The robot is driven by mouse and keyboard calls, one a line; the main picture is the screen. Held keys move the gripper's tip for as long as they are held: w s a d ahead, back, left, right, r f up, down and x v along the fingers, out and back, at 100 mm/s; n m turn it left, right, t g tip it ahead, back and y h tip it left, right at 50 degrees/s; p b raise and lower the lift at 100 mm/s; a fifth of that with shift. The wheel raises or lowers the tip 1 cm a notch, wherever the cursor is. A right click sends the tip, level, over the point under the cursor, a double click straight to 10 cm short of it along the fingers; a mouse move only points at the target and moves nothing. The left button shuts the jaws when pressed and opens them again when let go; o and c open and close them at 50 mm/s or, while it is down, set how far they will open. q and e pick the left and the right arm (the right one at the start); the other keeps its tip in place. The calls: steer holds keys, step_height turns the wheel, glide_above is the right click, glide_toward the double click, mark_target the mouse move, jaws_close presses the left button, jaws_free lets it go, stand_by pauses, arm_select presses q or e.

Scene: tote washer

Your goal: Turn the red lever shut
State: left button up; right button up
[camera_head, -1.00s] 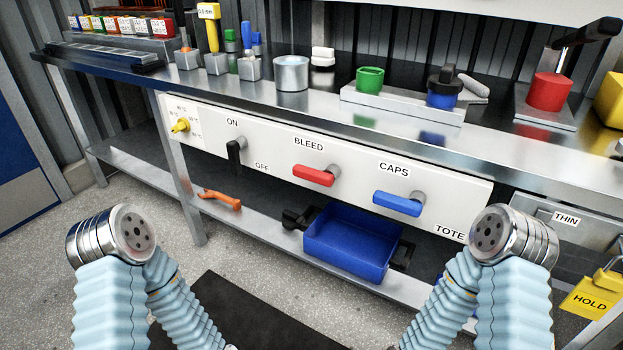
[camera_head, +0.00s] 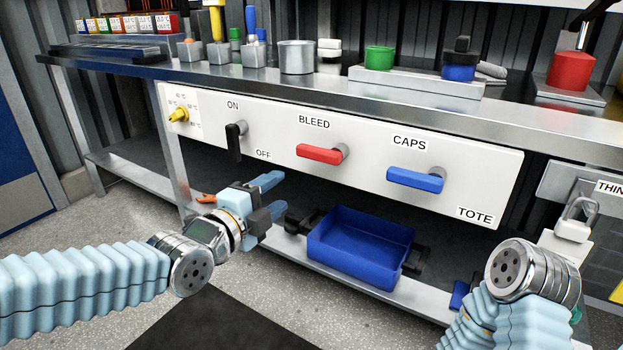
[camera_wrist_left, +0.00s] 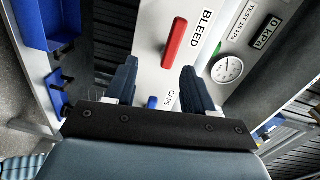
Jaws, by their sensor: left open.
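The red lever (camera_head: 320,154) sits under the BLEED label on the white panel (camera_head: 280,135). It lies about level in the head view, its grey pivot at the right end. It also shows in the left wrist view (camera_wrist_left: 174,43), beyond and between the fingers. My left gripper (camera_head: 274,196) is open and empty, below and to the left of the lever, apart from it. Its two fingers also show in the left wrist view (camera_wrist_left: 160,82). My right gripper is out of view; only part of that arm shows at lower right.
A black lever (camera_head: 235,142) hangs down by ON and OFF, left of the red one. A blue lever (camera_head: 415,180) under CAPS is to the right. A blue tote (camera_head: 360,247) stands on the lower shelf. A gauge (camera_wrist_left: 228,68) shows in the left wrist view.

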mark_target(313, 156)
arm_select(q)
steer(key=shift+m+t, duration=0.3)
steer(key=shift+m, duration=0.2)
steer(key=x, duration=0.4)
steer(key=r+p+x, duration=0.1)
steer(key=x, duration=0.3)
steer(key=r+x, duration=0.1)
steer(key=x, duration=0.4)
steer(key=shift+s+d+r, duration=0.1)
steer(key=shift+d, duration=0.1)
jaws_close()
